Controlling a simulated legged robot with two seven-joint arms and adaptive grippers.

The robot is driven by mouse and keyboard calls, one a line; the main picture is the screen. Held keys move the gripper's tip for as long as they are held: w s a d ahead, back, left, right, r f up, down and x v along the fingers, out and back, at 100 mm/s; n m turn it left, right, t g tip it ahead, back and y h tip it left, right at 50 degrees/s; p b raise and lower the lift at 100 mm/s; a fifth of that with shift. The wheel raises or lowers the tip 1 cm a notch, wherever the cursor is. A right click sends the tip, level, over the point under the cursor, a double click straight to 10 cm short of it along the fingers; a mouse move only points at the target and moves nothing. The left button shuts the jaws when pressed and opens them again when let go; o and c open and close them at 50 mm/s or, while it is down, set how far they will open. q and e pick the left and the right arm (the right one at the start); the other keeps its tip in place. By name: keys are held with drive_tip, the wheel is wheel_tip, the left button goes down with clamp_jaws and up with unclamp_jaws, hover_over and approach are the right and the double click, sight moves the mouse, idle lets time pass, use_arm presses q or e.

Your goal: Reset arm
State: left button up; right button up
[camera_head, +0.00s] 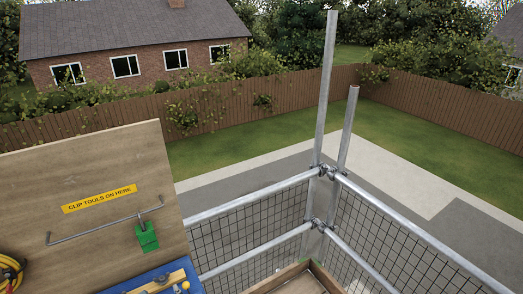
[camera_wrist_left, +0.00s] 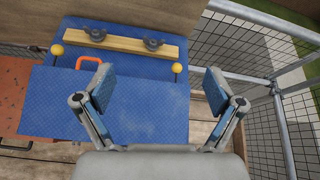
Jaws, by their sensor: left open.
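My left gripper (camera_wrist_left: 159,92) is open and empty in the left wrist view. Its two blue-padded fingers are wide apart over a blue box-like surface (camera_wrist_left: 140,120) below. My left gripper does not show in the head view, and my right gripper is in neither view.
A wooden board (camera_head: 90,170) with a yellow "CLIP TOOLS ON HERE" label, a metal rail (camera_head: 100,228) and a hanging green clip (camera_head: 146,237) stands at left. Scaffold poles (camera_head: 326,90) and mesh guard rails (camera_head: 250,200) edge the platform. A wooden bar with two dark knobs (camera_wrist_left: 97,34) lies on the blue surface.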

use_arm(q)
drive_tip(key=s+d+f+n+g+h, duration=0.35)
drive_tip(key=s+f+n, duration=0.55)
drive_tip(key=f+n, duration=0.3)
drive_tip(key=s+d+f+n+g+h, duration=0.3)
drive_tip(key=s+d+f+n+g, duration=0.1)
drive_tip(key=s+f+n, duration=0.75)
wheel_tip(320, 180, down, 32)
drive_tip(key=s+n+g+b, duration=0.1)
drive_tip(key=n+b, duration=0.1)
drive_tip(key=b, duration=0.4)
drive_tip(key=s+a+f+g+b, duration=0.1)
drive_tip(key=s+a+f+b, duration=0.1)
drive_tip(key=s+f, duration=1.5)
drive_tip(key=shift+a+f+b, duration=0.4)
drive_tip(key=shift+f+b, duration=0.35)
drive_tip(key=shift+f, duration=0.1)
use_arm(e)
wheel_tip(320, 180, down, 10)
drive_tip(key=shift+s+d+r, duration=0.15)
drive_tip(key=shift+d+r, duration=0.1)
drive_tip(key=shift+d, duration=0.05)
